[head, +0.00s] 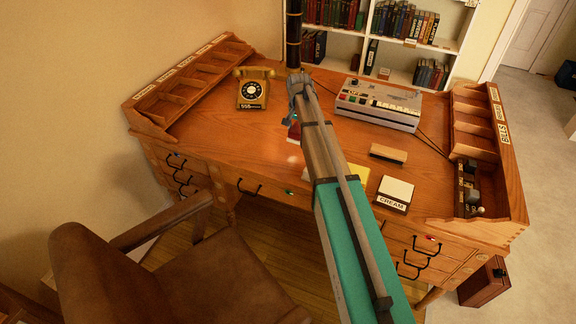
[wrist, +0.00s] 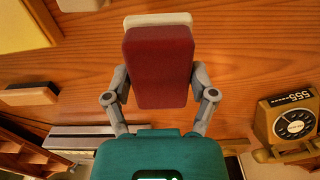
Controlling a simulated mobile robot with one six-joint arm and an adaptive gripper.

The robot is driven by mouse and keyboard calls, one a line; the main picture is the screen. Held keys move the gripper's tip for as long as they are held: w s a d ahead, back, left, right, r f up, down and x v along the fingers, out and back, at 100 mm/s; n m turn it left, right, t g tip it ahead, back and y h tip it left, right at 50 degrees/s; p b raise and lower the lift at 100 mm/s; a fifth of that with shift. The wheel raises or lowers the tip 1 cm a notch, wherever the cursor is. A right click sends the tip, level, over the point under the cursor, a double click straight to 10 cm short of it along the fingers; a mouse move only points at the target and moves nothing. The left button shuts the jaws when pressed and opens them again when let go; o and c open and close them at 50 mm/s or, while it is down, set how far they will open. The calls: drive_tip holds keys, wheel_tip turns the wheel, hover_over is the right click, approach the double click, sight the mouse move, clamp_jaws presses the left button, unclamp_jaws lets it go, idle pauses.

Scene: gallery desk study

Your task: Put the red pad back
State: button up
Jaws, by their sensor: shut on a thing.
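The red pad (wrist: 160,68) is a dark red block between the two fingers of my gripper (wrist: 160,84), which is shut on its sides. A cream-white edge shows just past the pad's far end in the wrist view; I cannot tell whether it belongs to the pad. In the head view a small part of the red pad (head: 294,131) shows beside my gripper (head: 298,112), over the middle of the desk. My arm hides much of it there. I cannot tell whether it touches the desk.
A yellow pad (head: 322,173), partly behind my arm, and a pad labelled CREAM (head: 395,190) lie near the front edge. A wooden block (head: 388,153), a grey machine (head: 380,105) and a yellow telephone (head: 253,90) stand around. Sorting racks (head: 190,78) line both ends.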

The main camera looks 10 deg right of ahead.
drive_tip(key=s+a+r+p, duration=0.1)
drive_tip(key=s+a, duration=0.5)
drive_tip(key=s, duration=0.2)
drive_tip(key=s+a+r+p, duration=0.2)
drive_tip(key=s+a, duration=0.3)
drive_tip(key=s, duration=0.4)
drive_tip(key=shift+a+r+n, duration=0.25)
drive_tip(key=shift+a+n, duration=0.05)
drive_tip(key=shift+a, duration=0.1)
drive_tip(key=w+d+f+b, duration=0.2)
drive_tip(key=w+f+b, duration=0.1)
drive_tip(key=w, duration=0.1)
drive_tip(key=w+d+f+b, duration=0.2)
drive_tip(key=w+f, duration=0.1)
drive_tip(key=w+d+f+b, duration=0.2)
drive_tip(key=w+f+b, duration=0.1)
drive_tip(key=w, duration=0.1)
drive_tip(key=shift+w+d+b, duration=0.15)
drive_tip(key=shift+w+b, duration=0.15)
drive_tip(key=shift+f, duration=0.1)
drive_tip(key=shift+w+d+f+b, duration=0.2)
drive_tip(key=shift+w+f+b, duration=0.2)
drive_tip(key=shift+f+b, duration=1.55)
drive_tip(key=shift+b, duration=0.05)
